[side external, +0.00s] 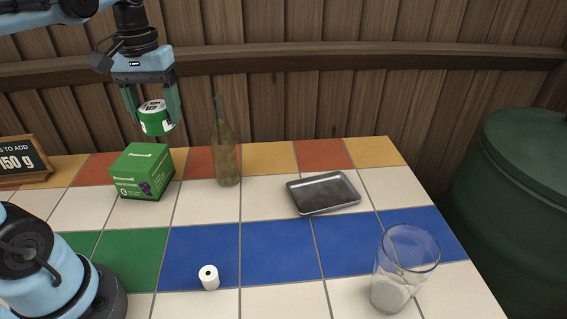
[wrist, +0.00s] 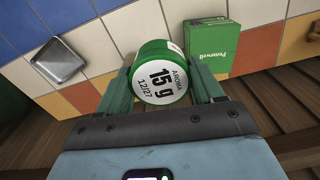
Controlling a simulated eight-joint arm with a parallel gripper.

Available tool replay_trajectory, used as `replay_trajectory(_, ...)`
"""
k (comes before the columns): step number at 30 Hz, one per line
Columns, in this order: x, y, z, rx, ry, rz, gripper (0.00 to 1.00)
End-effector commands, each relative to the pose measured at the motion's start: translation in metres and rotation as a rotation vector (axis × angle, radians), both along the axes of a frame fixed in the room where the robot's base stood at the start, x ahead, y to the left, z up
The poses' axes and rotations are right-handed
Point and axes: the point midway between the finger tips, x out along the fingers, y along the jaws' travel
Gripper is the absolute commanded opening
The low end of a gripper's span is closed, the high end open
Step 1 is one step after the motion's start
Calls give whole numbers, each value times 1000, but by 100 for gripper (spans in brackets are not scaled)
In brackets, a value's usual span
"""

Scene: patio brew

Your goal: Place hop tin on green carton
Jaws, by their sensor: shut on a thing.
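The hop tin (side external: 156,118) is a round green tin with a white label, held in the air and somewhat tilted in the side view. It also shows in the wrist view (wrist: 160,75), its label reading "15 g". My gripper (side external: 154,112) is shut on it, with one finger on each side. The green carton (side external: 143,172) stands upright on the tiled table, below the tin and slightly to its left in the side view. In the wrist view the carton (wrist: 212,45) is beyond the right finger. A clear gap separates tin and carton in the side view.
A glass bottle (side external: 226,150) stands just right of the carton. A metal tray (side external: 322,193), a glass jar (side external: 404,265) and a small white roll (side external: 209,278) are farther off. A sign (side external: 22,160) stands at the left, before the wooden fence (side external: 300,90).

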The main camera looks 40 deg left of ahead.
Motion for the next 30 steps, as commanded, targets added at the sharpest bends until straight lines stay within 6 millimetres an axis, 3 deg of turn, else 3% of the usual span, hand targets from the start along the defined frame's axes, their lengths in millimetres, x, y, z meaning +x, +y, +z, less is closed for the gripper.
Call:
replay_trajectory(5, -4, 21, -9, 0, 0, 20, 33)
replay_trajectory(18, -15, 105, -60, 0, 0, 17, 33)
replay_trajectory(23, -16, 118, -68, 0, 0, 12, 33)
replay_trajectory(30, -16, 119, -90, 0, 0, 11, 33)
